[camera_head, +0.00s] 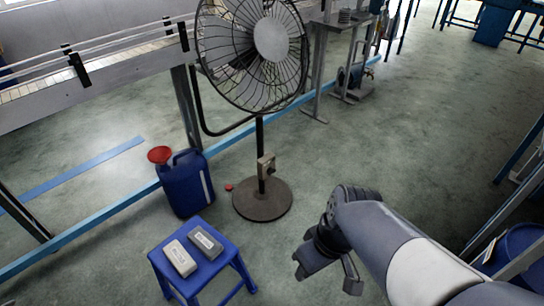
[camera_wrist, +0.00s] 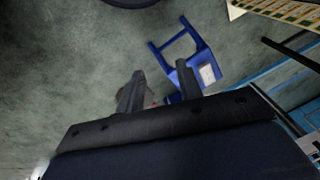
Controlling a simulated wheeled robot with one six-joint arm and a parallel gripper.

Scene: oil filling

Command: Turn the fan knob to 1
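A black floor fan (camera_head: 254,48) with a wire cage stands on a round base (camera_head: 262,200). A small beige control box (camera_head: 266,166) sits on its pole, with a dark knob (camera_head: 271,170) on its right side. The knob is too small for its setting to be read. My gripper (camera_head: 328,276) is open and empty, to the right of and nearer than the fan base, apart from the knob. In the wrist view my gripper (camera_wrist: 160,88) shows two spread fingers, and the knob cannot be made out there.
A blue stool (camera_head: 208,262) with two small boxes stands at the front left; the stool also shows in the wrist view (camera_wrist: 176,42). A blue canister (camera_head: 187,186) with a red funnel (camera_head: 160,154) stands left of the fan. A red cap (camera_head: 229,187) lies near the base.

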